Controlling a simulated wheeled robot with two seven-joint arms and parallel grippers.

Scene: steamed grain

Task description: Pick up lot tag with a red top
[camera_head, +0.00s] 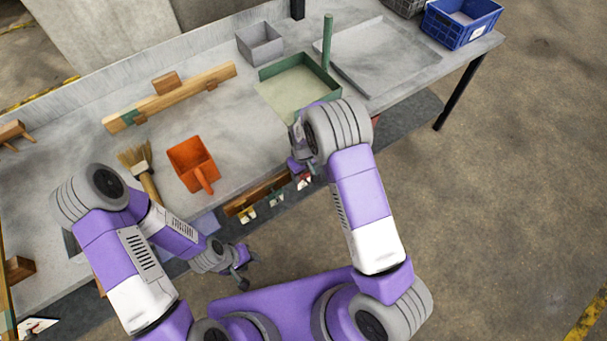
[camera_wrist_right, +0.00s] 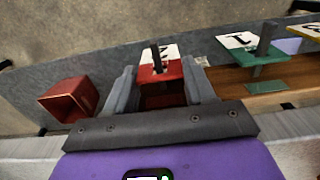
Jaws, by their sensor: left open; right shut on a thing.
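The lot tag with a red top (camera_wrist_right: 160,74) has a white card with a dark mark and an upright post. It sits between the two fingers of my right gripper (camera_wrist_right: 161,86), which is shut on it. In the head view the tag's red part (camera_head: 304,181) shows small below my right gripper (camera_head: 301,166), partly hidden by the arm. I cannot tell whether the tag still touches the wooden rack (camera_head: 240,203). A green-topped tag (camera_wrist_right: 258,58) and a yellow tag (camera_head: 248,213) stand along the rack. My left gripper (camera_head: 243,272) is open and empty, in front of the table.
An orange scoop (camera_head: 190,160), a brush (camera_head: 140,165) and a wooden bar (camera_head: 190,88) lie on the table. A green tray (camera_head: 328,84), grey box (camera_head: 260,45), metal tray (camera_head: 390,60) and blue crate (camera_head: 455,30) stand further back. A red box (camera_wrist_right: 68,100) shows left in the wrist view.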

